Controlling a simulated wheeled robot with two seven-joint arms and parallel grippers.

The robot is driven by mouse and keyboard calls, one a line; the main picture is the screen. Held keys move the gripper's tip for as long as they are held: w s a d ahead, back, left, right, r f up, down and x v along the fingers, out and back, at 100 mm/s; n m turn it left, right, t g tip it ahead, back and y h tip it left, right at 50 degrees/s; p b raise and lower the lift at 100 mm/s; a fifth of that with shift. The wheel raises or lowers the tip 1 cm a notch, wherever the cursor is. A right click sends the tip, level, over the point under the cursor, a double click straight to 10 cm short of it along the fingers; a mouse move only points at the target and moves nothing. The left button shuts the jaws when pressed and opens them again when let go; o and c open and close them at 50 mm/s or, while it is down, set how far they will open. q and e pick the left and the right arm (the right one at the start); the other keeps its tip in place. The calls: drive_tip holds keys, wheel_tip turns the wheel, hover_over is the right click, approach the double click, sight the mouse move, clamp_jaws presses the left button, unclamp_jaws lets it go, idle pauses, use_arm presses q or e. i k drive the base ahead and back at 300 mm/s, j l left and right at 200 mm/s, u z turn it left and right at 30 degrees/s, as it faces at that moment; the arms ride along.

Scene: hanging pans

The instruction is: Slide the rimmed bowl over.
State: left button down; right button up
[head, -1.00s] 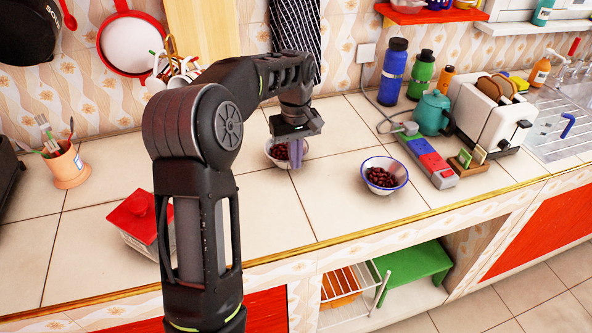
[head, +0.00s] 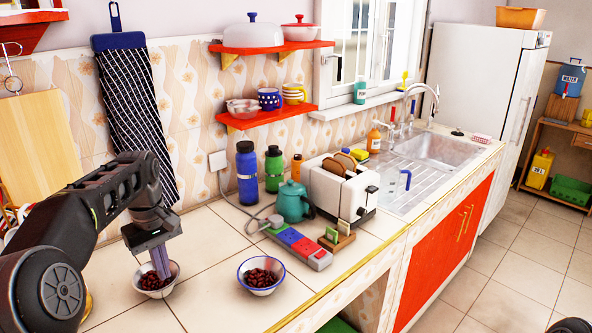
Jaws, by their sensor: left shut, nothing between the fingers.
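The bowl with a blue rim (head: 261,289), holding dark red beans, stands upright on the tiled counter right of my left gripper. A second, paler bowl (head: 153,293), also with dark red beans, stands to its left. My left gripper (head: 161,270) points down at this second bowl, its fingers shut and empty. The fingers overlap the bowl's beans and right side; I cannot tell whether they touch it. A gap of bare counter lies between the gripper and the blue-rimmed bowl. My right gripper is not in view.
A power strip (head: 299,247), a wooden stand (head: 337,241), a teal kettle (head: 292,201) and a toaster (head: 340,190) stand behind and right of the blue-rimmed bowl. Bottles (head: 247,173) stand at the wall. The counter's front edge (head: 330,297) is close on its right.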

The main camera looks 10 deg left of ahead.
sight(269, 264)
drive_tip(key=k, duration=1)
